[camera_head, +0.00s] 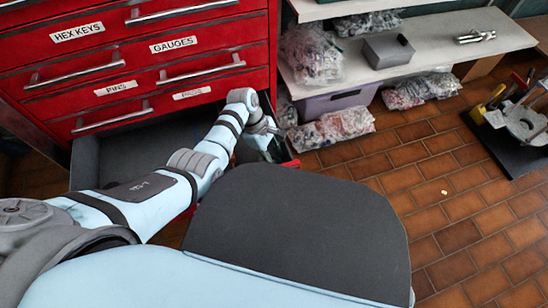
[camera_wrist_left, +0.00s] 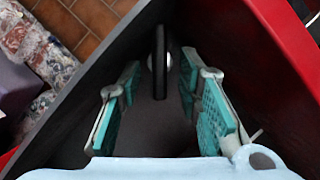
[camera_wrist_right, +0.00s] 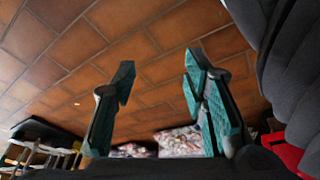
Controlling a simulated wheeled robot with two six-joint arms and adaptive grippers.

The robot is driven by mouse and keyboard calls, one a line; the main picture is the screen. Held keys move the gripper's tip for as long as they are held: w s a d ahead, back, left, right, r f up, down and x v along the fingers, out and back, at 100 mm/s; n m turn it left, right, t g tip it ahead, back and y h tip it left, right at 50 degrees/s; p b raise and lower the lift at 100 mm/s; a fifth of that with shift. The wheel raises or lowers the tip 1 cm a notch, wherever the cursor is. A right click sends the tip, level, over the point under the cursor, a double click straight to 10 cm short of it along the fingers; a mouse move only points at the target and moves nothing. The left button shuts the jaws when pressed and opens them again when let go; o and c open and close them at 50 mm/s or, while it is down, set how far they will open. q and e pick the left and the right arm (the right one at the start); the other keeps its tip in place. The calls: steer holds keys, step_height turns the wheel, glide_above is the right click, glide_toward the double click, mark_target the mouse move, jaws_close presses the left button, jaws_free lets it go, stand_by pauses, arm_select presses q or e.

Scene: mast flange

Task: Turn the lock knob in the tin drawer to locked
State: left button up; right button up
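The lock knob (camera_wrist_left: 158,62) shows in the left wrist view as a dark upright bar over a round silver base, inside the grey drawer (camera_wrist_left: 95,75). In the head view this open drawer (camera_head: 84,162) is at the bottom of the red cabinet. My left gripper (camera_wrist_left: 160,92) reaches into it, open, its teal-padded fingers on either side of the line to the knob. No contact with the knob shows. In the head view my left arm hides the knob and much of the drawer. My right gripper (camera_wrist_right: 158,72) is open and empty above the tiled floor.
Closed drawers labelled hex keys (camera_head: 77,32), gauges (camera_head: 173,44) and pins (camera_head: 115,88) are above. To the right, a shelf (camera_head: 450,45) holds a grey box (camera_head: 388,50) and bagged items (camera_head: 312,55). A dark board (camera_head: 520,150) with tools stands far right. The tiled floor (camera_head: 440,180) between is mostly clear.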

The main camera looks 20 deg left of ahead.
arm_select(q)
jaws_close()
steer(key=shift+w, duration=0.1)
stand_by(0.3)
steer(key=shift+m, duration=0.4)
steer(key=shift+w+m+g+b, duration=0.1)
steer(key=shift+m+g+b, duration=0.3)
steer(key=shift+m+b, duration=0.25)
steer(key=m+b, duration=0.2)
steer(key=shift+w+d+m+g+y, duration=0.15)
steer(key=shift+m+g+y, duration=0.15)
steer(key=shift+m+g, duration=0.4)
steer(key=shift+m, duration=0.25)
arm_select(e)
step_height(320, 180, up, 8)
steer(key=shift+a+r+n+g, duration=0.25)
steer(key=shift+a+n+g, duration=0.05)
steer(key=shift+a+n, duration=0.15)
